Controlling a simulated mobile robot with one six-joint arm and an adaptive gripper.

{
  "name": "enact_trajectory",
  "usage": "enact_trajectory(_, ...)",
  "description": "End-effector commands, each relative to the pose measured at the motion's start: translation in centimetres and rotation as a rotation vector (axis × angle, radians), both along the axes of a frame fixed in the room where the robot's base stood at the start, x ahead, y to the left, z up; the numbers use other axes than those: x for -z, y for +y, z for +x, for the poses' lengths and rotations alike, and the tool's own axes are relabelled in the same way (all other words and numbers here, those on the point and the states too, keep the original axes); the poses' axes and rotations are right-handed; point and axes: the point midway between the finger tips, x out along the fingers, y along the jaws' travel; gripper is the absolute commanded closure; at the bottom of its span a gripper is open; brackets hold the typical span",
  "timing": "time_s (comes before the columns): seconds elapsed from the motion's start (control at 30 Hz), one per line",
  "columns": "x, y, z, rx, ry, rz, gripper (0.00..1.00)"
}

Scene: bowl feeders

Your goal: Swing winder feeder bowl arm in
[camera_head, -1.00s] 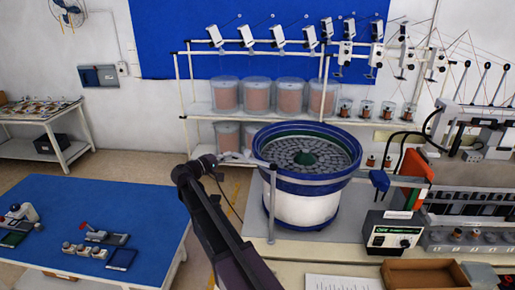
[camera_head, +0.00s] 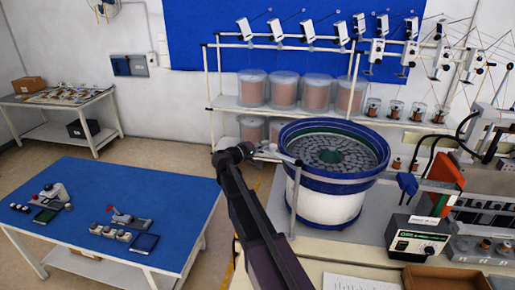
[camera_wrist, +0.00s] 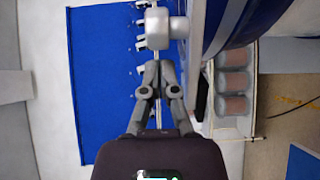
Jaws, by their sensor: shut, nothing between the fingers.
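The feeder bowl (camera_head: 330,205) is a white drum with blue rims and dark grey parts inside. In the head view it stands on the bench, right of my gripper (camera_head: 246,151). A grey upright post (camera_head: 295,203) stands at the bowl's near left side. A pale rod reaches from the post's top towards my gripper. In the wrist view my gripper (camera_wrist: 158,72) is shut and empty, its fingertips just short of a grey round knob (camera_wrist: 158,30). Whether they touch it is unclear.
A control box (camera_head: 416,238) and an orange-red panel (camera_head: 442,188) stand right of the bowl. A blue-topped table (camera_head: 120,190) with small devices is at left. Racks with copper spools (camera_head: 285,93) are behind. Open floor lies between table and bench.

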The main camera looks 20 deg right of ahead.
Motion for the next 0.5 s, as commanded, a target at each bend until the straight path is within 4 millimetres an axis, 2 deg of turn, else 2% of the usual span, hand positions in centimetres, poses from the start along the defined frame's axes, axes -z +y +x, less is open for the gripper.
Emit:
enact_trajectory(0.27,0.0,-4.2,1.5,0.002,0.000,0.000,1.00)
enact_trajectory(0.5,0.0,-6.7,-0.1,0.003,0.000,0.000,1.00)
